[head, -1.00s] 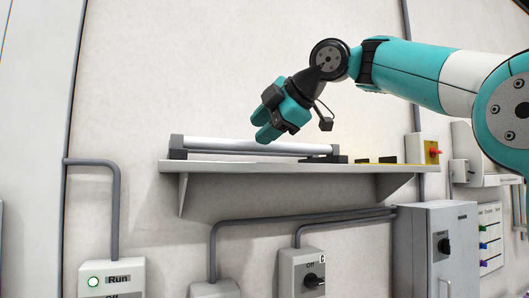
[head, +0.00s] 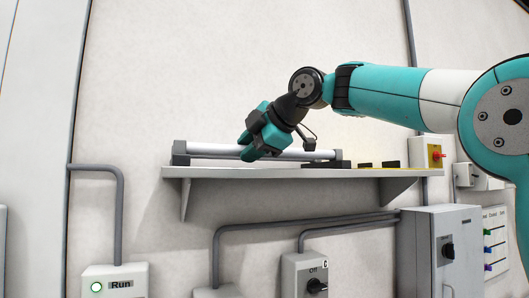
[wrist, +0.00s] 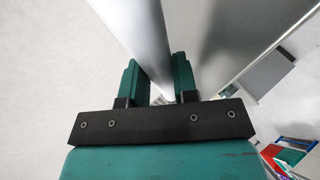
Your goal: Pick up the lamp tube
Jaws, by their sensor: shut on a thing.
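The lamp tube (head: 215,149) is a long white cylinder with dark end pieces, lying lengthwise above the wall shelf (head: 300,172). My gripper (head: 250,148) is around the tube's middle, left of centre, and is shut on it. In the wrist view the tube (wrist: 150,45) runs between the two teal fingers of my gripper (wrist: 158,80). The part of the tube behind the fingers is hidden in the head view. The tube appears level at the shelf; I cannot tell whether its ends are lifted.
Small black pieces (head: 390,164) lie on the shelf's right part. A yellow box with a red switch (head: 434,156) is on the wall at the right. Grey conduits and control boxes (head: 305,275) are below.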

